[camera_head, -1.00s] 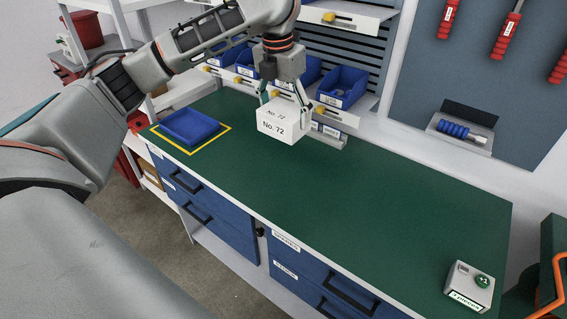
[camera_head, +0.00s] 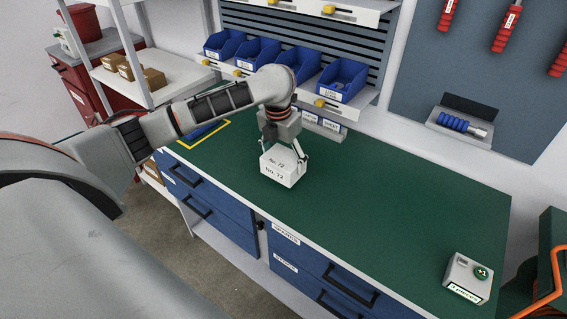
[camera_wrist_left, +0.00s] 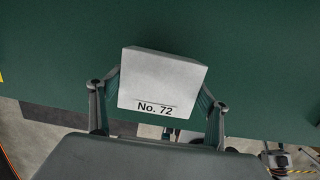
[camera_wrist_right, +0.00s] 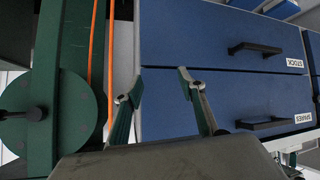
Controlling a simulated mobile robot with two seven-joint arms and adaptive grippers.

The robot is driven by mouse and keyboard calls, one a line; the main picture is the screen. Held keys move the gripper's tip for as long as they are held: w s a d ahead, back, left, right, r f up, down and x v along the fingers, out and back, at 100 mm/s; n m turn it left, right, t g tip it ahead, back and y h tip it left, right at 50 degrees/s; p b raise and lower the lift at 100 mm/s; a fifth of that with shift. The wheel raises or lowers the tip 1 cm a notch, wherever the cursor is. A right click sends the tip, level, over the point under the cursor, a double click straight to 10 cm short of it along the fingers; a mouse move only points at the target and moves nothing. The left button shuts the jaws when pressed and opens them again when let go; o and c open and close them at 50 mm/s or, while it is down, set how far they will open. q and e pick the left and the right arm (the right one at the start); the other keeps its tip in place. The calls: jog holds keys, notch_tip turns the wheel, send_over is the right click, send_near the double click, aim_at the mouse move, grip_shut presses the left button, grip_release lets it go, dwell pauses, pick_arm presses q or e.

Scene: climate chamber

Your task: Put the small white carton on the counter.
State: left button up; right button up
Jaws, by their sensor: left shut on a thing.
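The small white carton (camera_head: 281,167), marked "No. 72", is between the fingers of my left gripper (camera_head: 284,155) in the head view. It is at or just above the green counter (camera_head: 370,205); I cannot tell whether it touches. In the left wrist view the carton (camera_wrist_left: 160,82) sits between the two fingers of the left gripper (camera_wrist_left: 157,105), with green counter behind it. My right gripper (camera_wrist_right: 157,75) shows only in the right wrist view. It is open and empty, in front of blue drawers (camera_wrist_right: 215,50).
Blue bins (camera_head: 341,80) stand on a rail behind the counter. A blue tray (camera_head: 205,128) in a yellow outline is partly hidden by my left arm. The counter's middle is clear.

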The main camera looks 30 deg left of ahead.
aim_at(281, 159)
pick_arm(q)
jog(key=shift+f, duration=0.9)
jog(key=shift+f, duration=0.1)
jog(key=o, duration=1.1)
jog(key=shift+c, duration=0.2)
jog(key=shift+o, duration=1)
jog(key=r, duration=0.7)
jog(key=s+r, duration=0.1)
jog(key=r, duration=0.3)
jog(key=shift+s, duration=0.1)
jog(key=shift+s+r, duration=0.15)
jog(key=shift+r, duration=0.4)
